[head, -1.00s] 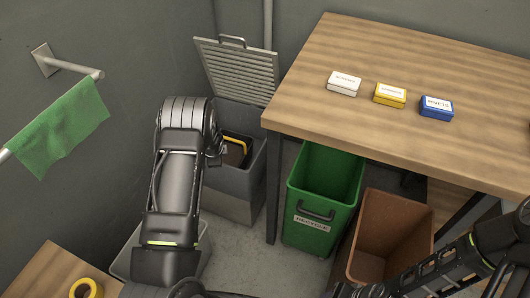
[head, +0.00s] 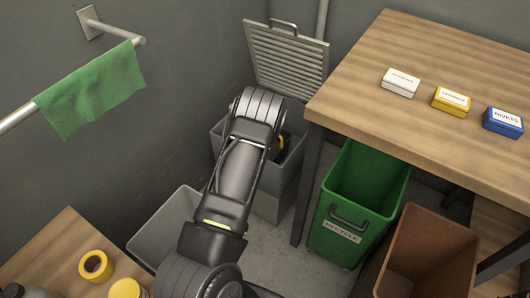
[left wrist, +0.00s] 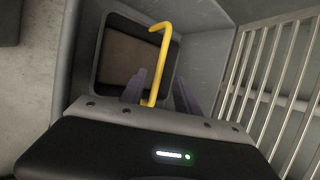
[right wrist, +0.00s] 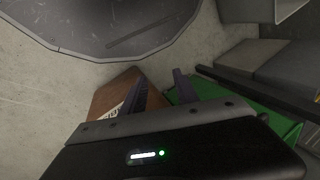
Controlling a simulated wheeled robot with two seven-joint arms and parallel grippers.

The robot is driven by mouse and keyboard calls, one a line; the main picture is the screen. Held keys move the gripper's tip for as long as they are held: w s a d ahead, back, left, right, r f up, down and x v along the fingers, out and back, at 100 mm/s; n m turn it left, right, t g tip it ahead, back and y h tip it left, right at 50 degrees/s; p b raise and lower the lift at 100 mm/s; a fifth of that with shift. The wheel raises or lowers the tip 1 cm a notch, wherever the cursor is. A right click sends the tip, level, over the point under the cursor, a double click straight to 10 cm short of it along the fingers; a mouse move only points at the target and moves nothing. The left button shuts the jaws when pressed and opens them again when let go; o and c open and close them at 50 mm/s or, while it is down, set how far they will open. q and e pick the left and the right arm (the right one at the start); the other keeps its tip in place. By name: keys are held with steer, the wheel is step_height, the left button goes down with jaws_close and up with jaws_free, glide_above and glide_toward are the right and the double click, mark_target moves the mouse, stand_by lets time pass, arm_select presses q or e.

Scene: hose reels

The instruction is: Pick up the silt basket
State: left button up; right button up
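The silt basket (left wrist: 128,62) has a dark rim, a brown inside and a yellow bar handle (left wrist: 157,65). It sits inside a grey box (left wrist: 205,50), which also shows in the head view (head: 277,200). In the head view my left arm hides most of the basket, and only a bit of yellow handle (head: 281,145) shows. My left gripper (left wrist: 160,88) is open, with its fingers on either side of the handle and no clear contact. Its fingers are hidden in the head view. My right gripper (right wrist: 160,88) is open and empty.
The box's slatted lid (head: 287,62) stands raised behind it. A wooden table (head: 425,50) with small labelled boxes is at right. An empty grey bin (head: 165,225) is left of my arm.

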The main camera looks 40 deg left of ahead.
arm_select(q)
steer(key=shift+x, duration=1.25)
steer(key=shift+b+x, duration=0.8)
steer(key=shift+x, duration=1.8)
jaws_close()
